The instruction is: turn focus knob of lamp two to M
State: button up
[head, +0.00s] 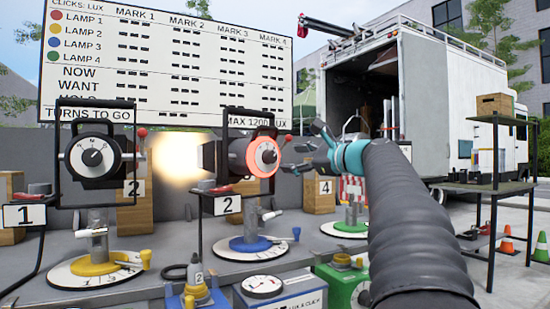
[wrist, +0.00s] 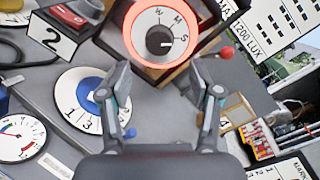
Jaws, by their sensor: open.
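Lamp two (head: 236,156) stands on a blue round base (head: 250,244) behind a "2" plate. Its focus knob (head: 267,157) faces right in the head view, ringed in glowing orange-red. In the wrist view the dark focus knob (wrist: 159,40) sits on a white dial lettered W, M and S; its light mark appears to point right, near S. My gripper (head: 306,149) is just right of the dial, apart from it. In the wrist view my gripper (wrist: 160,78) is open and empty, its fingers spread below the dial.
Lamp one (head: 92,157) stands at left on a yellow base (head: 93,265). A red-tipped lever (wrist: 226,52) sticks out right of the dial. A meter box (head: 290,288) is in front. A scoreboard (head: 165,65) is behind, and a shelf (head: 500,190) and truck (head: 455,95) are at right.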

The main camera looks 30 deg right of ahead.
aim_at(274, 158)
jog(key=x, duration=0.7)
jog(key=shift+p, duration=0.35)
jog(key=c, duration=1.1)
